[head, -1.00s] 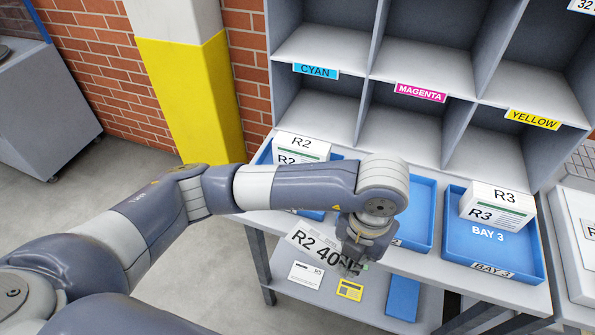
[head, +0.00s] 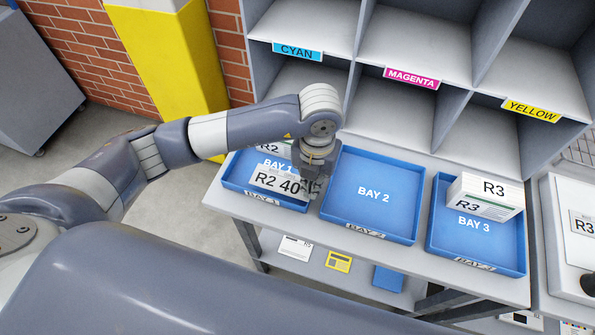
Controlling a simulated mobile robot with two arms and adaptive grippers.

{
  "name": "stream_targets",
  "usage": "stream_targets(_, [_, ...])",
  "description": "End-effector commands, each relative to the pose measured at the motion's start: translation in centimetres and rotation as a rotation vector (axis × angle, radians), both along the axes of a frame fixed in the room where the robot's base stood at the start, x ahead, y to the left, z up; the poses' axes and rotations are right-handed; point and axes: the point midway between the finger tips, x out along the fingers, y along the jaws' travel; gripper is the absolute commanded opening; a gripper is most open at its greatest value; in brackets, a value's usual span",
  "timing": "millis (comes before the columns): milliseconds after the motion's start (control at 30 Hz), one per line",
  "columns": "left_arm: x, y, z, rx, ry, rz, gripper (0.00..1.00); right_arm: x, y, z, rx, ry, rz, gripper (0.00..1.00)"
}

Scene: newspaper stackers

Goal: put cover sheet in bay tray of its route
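My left gripper (head: 311,189) is shut on the right end of a white cover sheet (head: 275,183) printed "R2 40", whose last characters the fingers hide. The sheet is over the front part of the blue BAY 1 tray (head: 232,183); I cannot tell whether it touches the tray. An R2 bundle (head: 268,147) sits at the back of that tray, partly hidden by my arm. The blue BAY 2 tray (head: 372,205) is empty. The blue BAY 3 tray (head: 475,243) holds a white R3 bundle (head: 488,191). My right gripper is not in view.
Grey pigeonholes labelled CYAN (head: 297,52), MAGENTA (head: 411,77) and YELLOW (head: 531,110) stand behind the trays. A lower shelf holds a white card (head: 295,247), a yellow card (head: 339,261) and a blue item (head: 388,279). A yellow-and-white pillar (head: 170,65) stands at left.

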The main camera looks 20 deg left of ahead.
Motion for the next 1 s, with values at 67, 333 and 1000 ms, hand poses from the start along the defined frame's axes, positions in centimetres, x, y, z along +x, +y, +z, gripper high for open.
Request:
stream_targets(67, [0.8,1.8,0.2,0.003,0.001,0.005,0.0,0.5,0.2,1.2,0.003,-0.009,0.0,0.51])
stream_targets(333, [1.9,4.0,-0.6,-0.001,0.002,0.0,0.0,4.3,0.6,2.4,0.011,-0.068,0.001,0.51])
stream_targets(1000, [1.9,3.9,-4.3,-0.001,-0.001,-0.001,0.07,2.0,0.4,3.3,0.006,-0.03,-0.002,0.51])
